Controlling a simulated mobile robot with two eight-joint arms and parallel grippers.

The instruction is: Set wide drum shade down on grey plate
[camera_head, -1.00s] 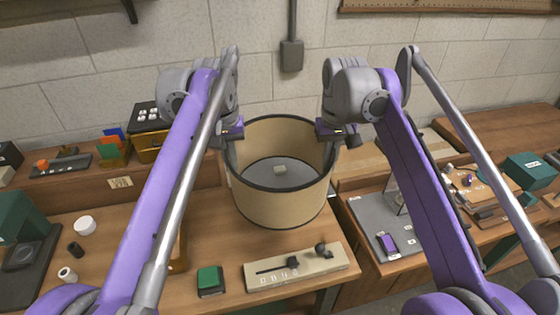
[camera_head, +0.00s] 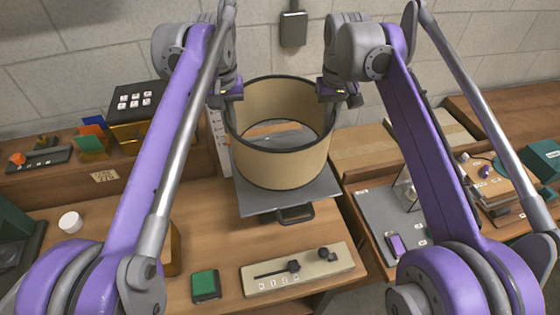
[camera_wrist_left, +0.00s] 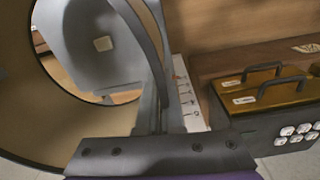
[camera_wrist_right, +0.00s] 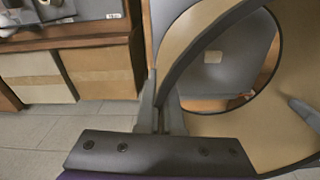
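The wide drum shade (camera_head: 280,165), tan with dark rims, is upright between my two grippers. My left gripper (camera_head: 230,104) is shut on its left wall and my right gripper (camera_head: 333,100) on its right wall. Both wrist views show the fingers at the wall, and the shade's inside in the left wrist view (camera_wrist_left: 25,125). The grey plate (camera_head: 258,202) lies under the shade, its front part and black handle sticking out toward me. I cannot tell whether the lower rim touches the plate.
A beige slider panel (camera_head: 298,270) and a green-topped block (camera_head: 206,285) stand in front. A black box with white buttons (camera_head: 135,108) is at the left back. A grey board with a purple part (camera_head: 397,244) lies to the right.

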